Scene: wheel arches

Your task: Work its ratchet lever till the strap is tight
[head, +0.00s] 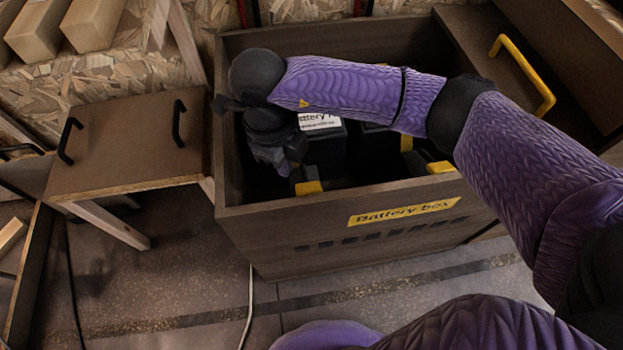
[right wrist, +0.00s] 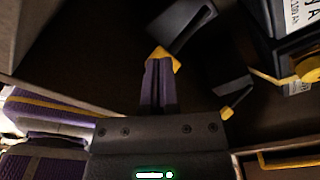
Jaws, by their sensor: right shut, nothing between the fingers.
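My right gripper (head: 284,166) reaches down inside the battery box (head: 281,241), left of a dark battery with a white label (head: 320,121). In the right wrist view its fingers (right wrist: 159,62) are shut together and empty. Their tips are at the yellow end of a dark grey lever-like part (right wrist: 183,24); I cannot tell whether they touch it. A yellow-ended dark part (head: 308,187) also shows beside the gripper in the head view. A second, smaller yellow-tipped part (right wrist: 236,95) lies to the right. The strap itself is not clear. My left gripper is out of view.
The box walls stand close around my right gripper. More yellow-ended parts (head: 440,167) sit inside the box at right. A yellow reel-like part (right wrist: 311,66) is by the battery. A brown lid with a yellow handle (head: 524,73) is at upper right. A small brown table (head: 125,140) with black handles stands left.

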